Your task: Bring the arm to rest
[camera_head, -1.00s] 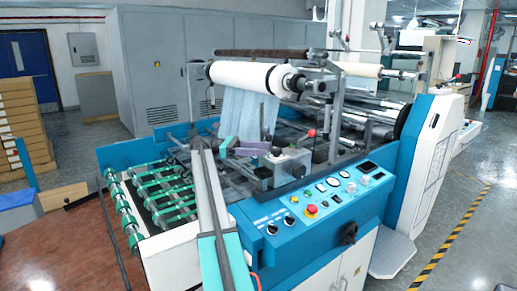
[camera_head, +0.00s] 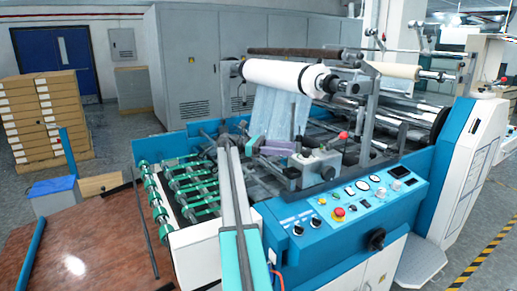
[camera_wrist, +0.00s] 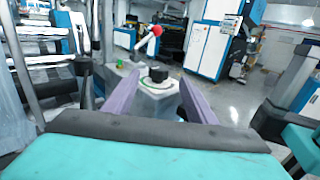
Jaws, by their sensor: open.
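My gripper (camera_head: 278,147) has purple fingers and is in the middle of the head view, at the end of my grey and teal arm. It is over the near side of the laminating machine (camera_head: 315,212), left of a small grey box (camera_head: 315,168) with a black knob. In the wrist view my gripper (camera_wrist: 160,85) has its two fingers spread wide with nothing held. The grey box (camera_wrist: 150,103) and its black knob show beyond and between them. I cannot tell whether the fingers touch the machine.
A white film roll (camera_head: 285,75) is mounted above the machine. A red-tipped lever (camera_head: 343,136) stands close right of my gripper. The control panel (camera_head: 352,200) is on the near side. A brown table (camera_head: 85,240) is at left, stacked cartons (camera_head: 40,115) behind it.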

